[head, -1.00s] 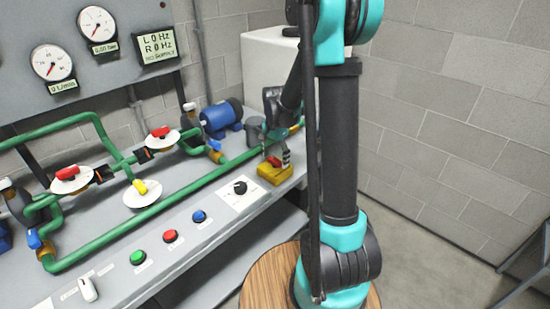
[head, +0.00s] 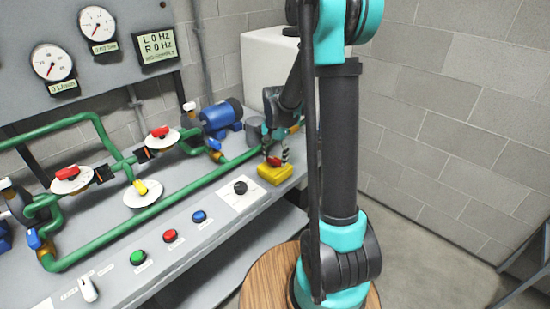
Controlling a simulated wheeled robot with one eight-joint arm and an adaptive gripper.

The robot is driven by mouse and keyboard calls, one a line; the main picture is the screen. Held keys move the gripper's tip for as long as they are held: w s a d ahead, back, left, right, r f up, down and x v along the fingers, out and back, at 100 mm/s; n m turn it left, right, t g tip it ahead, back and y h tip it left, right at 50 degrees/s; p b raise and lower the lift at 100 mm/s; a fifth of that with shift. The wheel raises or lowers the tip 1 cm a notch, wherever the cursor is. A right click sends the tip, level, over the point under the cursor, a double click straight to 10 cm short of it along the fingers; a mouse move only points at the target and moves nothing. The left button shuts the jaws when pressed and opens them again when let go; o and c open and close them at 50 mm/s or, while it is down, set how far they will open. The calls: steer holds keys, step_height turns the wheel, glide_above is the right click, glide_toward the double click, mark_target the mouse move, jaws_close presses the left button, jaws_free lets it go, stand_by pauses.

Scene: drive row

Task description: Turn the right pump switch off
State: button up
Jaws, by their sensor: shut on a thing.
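A yellow box (head: 275,173) with a red knob (head: 274,162) on top sits at the right end of the bench; I take it for the right pump switch, but no label is readable. My gripper (head: 275,160) points down over it, one finger on each side of the red knob, shut on it. The fingers hide part of the knob, so its exact setting is unclear. The blue pump (head: 221,118) stands behind and left of the box. The wall display (head: 157,48) reads L 0 Hz and R 0 Hz.
A black dial (head: 240,187) on a white plate lies left of the yellow box. Blue (head: 199,216), red (head: 170,236) and green (head: 138,257) buttons line the bench front. A green pipe (head: 150,213) runs behind them. A white tank (head: 270,65) stands at the back.

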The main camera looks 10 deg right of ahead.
mark_target(275, 159)
steer(key=n, duration=0.4)
steer(key=shift+n, duration=0.3)
steer(key=n, duration=0.3)
steer(key=shift+n, duration=0.4)
steer(key=n, duration=0.7)
steer(key=o, duration=1.2)
steer(key=shift+c, duration=0.2)
step_height(275, 159, up, 12)
